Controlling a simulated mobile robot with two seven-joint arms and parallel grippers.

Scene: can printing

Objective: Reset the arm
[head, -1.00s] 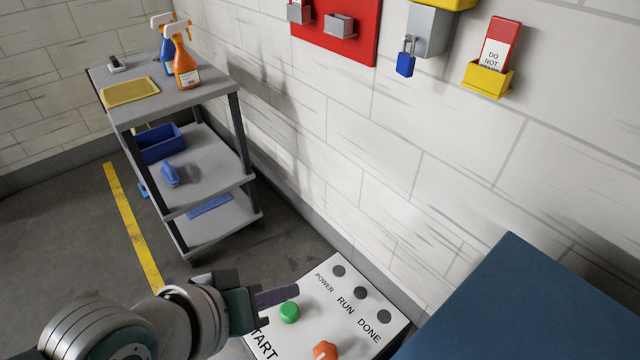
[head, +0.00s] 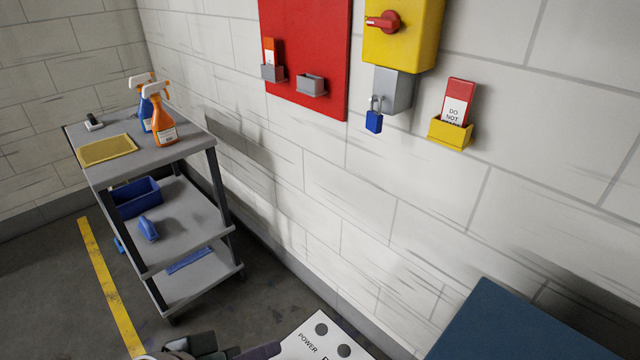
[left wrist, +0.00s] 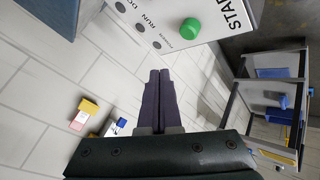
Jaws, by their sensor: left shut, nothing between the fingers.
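My left gripper (head: 262,351) shows at the bottom edge of the head view, with most of its arm cut off below. In the left wrist view the two dark fingers (left wrist: 159,100) lie together, shut and empty. They point toward the white control panel (left wrist: 205,14), apart from its green button (left wrist: 191,28). In the head view only the panel's top corner (head: 304,343) shows, with the word POWER and dark round lamps. My right gripper is in neither view.
A grey cart (head: 180,150) with spray bottles (head: 161,119) stands at the left by the wall. A red board (head: 310,45), a yellow switch box (head: 408,35) and a blue padlock (head: 374,121) hang on the wall. A dark blue surface (head: 520,330) fills the lower right.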

